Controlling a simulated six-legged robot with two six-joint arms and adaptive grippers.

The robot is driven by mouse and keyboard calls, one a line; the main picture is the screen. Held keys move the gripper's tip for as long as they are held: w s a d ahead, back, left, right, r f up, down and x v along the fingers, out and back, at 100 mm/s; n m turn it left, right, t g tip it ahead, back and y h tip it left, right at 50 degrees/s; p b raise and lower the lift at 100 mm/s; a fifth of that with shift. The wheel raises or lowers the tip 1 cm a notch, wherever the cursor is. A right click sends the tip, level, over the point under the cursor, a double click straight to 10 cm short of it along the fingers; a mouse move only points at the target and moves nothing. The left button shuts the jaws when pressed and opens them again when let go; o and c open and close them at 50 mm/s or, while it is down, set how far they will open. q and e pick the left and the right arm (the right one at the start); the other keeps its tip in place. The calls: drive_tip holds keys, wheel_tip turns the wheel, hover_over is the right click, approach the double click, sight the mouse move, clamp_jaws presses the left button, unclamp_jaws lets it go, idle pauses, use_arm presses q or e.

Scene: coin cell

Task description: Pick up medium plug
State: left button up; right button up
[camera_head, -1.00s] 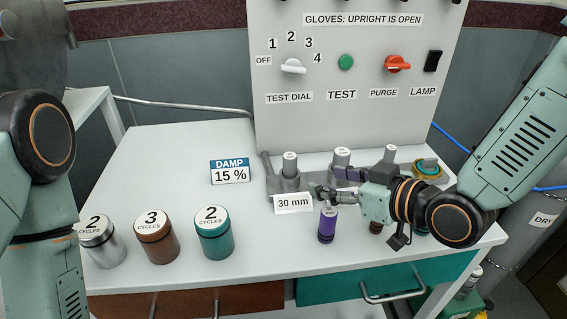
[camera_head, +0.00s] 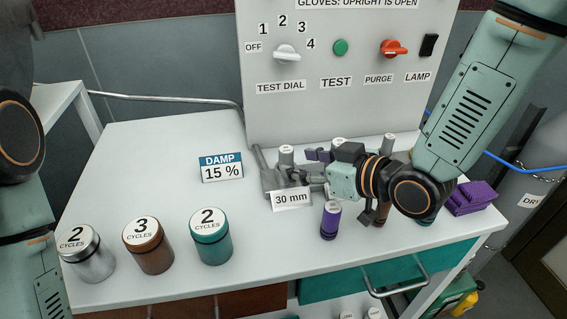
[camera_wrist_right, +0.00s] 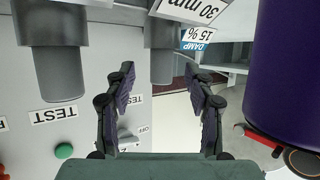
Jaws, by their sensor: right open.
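Three grey plugs stand in a grey holder (camera_head: 268,181) at the back of the table: a left one (camera_head: 286,156), a middle one (camera_head: 338,143) and a right one (camera_head: 388,143). Their top labels are too small to read, so I cannot tell which is medium. My right gripper (camera_head: 319,155) is over the holder, between the left and middle plugs; its hand partly hides the holder. In the right wrist view the gripper (camera_wrist_right: 162,88) is open and empty, with one grey plug (camera_wrist_right: 162,62) beyond the gap between its fingers and another (camera_wrist_right: 57,72) to the left. My left gripper is out of view.
A "30 mm" sign (camera_head: 291,199) and purple cylinder (camera_head: 331,220) stand in front of the holder; brown (camera_head: 381,214) and teal ones are beside it. A purple block (camera_head: 471,198) lies at right. Several lidded jars, including a teal one (camera_head: 211,238), stand left. The table's centre-left is clear.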

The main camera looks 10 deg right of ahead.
sight(292, 160)
drive_tip(key=b+x, duration=0.1)
drive_tip(key=x, duration=0.4)
drive_tip(key=shift+a+r, duration=0.15)
drive_tip(key=shift+r, duration=0.05)
drive_tip(key=shift+s+r, duration=0.1)
drive_tip(key=shift+s, duration=0.05)
drive_tip(key=c, duration=0.8)
clamp_jaws()
